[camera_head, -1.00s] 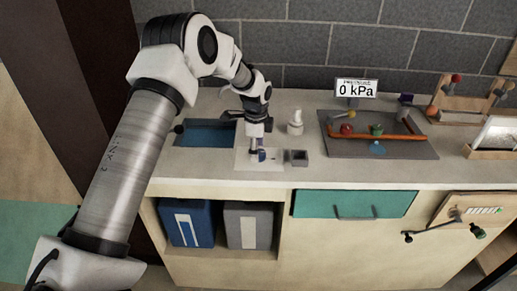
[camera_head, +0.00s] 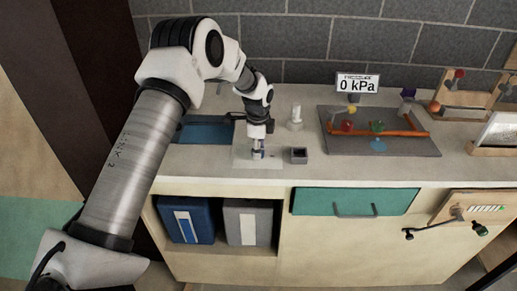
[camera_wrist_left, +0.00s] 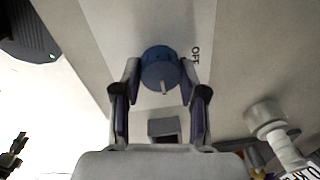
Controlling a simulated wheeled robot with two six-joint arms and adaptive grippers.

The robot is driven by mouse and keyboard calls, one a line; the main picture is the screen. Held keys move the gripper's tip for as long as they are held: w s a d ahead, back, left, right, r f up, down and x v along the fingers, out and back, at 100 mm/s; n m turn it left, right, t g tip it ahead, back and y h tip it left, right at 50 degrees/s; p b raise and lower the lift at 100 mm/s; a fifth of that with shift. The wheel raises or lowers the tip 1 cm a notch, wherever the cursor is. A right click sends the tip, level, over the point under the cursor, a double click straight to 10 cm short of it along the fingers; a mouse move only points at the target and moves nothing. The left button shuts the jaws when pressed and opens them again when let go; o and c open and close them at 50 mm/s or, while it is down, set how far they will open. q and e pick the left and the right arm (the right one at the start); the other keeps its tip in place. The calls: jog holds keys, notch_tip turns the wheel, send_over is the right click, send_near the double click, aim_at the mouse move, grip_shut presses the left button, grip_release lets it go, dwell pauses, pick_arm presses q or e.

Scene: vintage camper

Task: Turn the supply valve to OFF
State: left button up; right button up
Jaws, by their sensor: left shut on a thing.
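The supply valve is a round blue knob (camera_wrist_left: 158,66) with a pale pointer mark, on a pale plate (camera_wrist_left: 205,25) marked OFF. In the wrist view the mark points down toward my gripper's palm, and the OFF label is to the knob's right. My left gripper (camera_wrist_left: 160,78) has one finger on each side of the knob and is shut on it. In the head view the left gripper (camera_head: 257,151) stands over the plate and mostly hides the knob.
A small dark square box (camera_head: 299,156) is close right of the plate. A white fitting (camera_head: 295,118) stands behind. A blue recess (camera_head: 205,133) is to the left. A grey tray (camera_head: 400,147) with an orange pipe and coloured knobs is to the right, below a display (camera_head: 358,83) reading 0 kPa.

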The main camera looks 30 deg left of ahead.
pick_arm(q)
jog(key=shift+s+d+f, duration=0.1)
jog(key=shift+s+f, duration=0.05)
jog(key=shift+f, duration=0.1)
jog(key=n+p, duration=0.1)
jog(key=n, duration=0.3)
jog(key=shift+p, duration=0.3)
jog(key=n+p, duration=0.1)
jog(key=n, duration=0.3)
jog(key=n+p, duration=0.1)
jog(key=n, duration=0.4)
jog(key=shift+g, duration=0.4)
jog(key=n, duration=0.4)
jog(key=shift+n, duration=0.4)
jog(key=shift+w, duration=0.2)
